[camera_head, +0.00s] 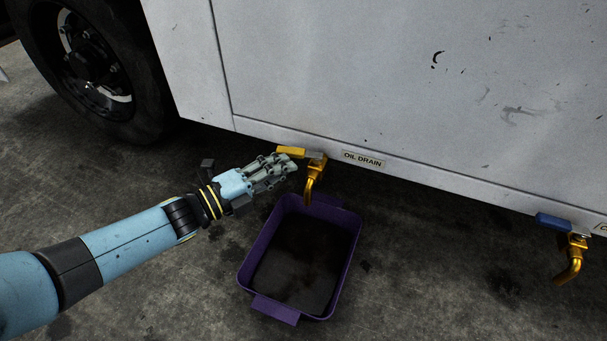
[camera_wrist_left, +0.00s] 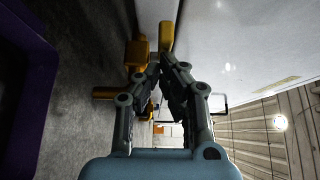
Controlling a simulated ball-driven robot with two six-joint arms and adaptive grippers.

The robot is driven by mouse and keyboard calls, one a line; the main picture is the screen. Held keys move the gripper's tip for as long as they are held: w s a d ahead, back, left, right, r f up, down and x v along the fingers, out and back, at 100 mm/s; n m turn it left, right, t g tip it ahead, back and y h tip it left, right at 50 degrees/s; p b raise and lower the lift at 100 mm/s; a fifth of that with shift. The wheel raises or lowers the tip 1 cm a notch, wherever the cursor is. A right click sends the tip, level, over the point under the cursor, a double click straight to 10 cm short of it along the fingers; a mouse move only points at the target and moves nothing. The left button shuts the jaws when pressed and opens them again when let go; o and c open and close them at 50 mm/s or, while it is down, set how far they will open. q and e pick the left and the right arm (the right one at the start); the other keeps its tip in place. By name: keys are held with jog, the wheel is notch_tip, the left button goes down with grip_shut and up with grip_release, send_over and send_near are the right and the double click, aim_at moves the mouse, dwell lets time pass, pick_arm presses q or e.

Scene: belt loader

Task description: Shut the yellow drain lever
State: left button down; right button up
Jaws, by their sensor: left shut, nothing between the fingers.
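The yellow drain lever (camera_head: 291,151) lies roughly along the vehicle's lower edge, on top of a brass drain valve (camera_head: 314,172) by the "OIL DRAIN" label (camera_head: 363,159). The valve's spout points down. My left gripper (camera_head: 292,163) is shut and empty, its fingertips at the lever, just below and in front of it. In the left wrist view, the yellow lever (camera_wrist_left: 167,36) is just beyond the closed fingertips (camera_wrist_left: 164,62), with the brass valve (camera_wrist_left: 137,52) to its left. I cannot tell whether the fingers touch the lever. My right gripper is not in view.
A purple tray (camera_head: 245,272) with dark contents or stains stands on the ground below the spout. A second brass valve (camera_head: 575,258) with a blue lever (camera_head: 553,222) is at the right. A wheel (camera_head: 95,70) stands at upper left. The white vehicle panel (camera_head: 400,80) fills the back.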

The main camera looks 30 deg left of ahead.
pick_arm(q)
jog(key=shift+w+a, duration=0.2)
jog(key=shift+a, duration=0.05)
jog(key=shift+w+a, duration=0.3)
jog(key=shift+w, duration=0.05)
dwell(0.6)
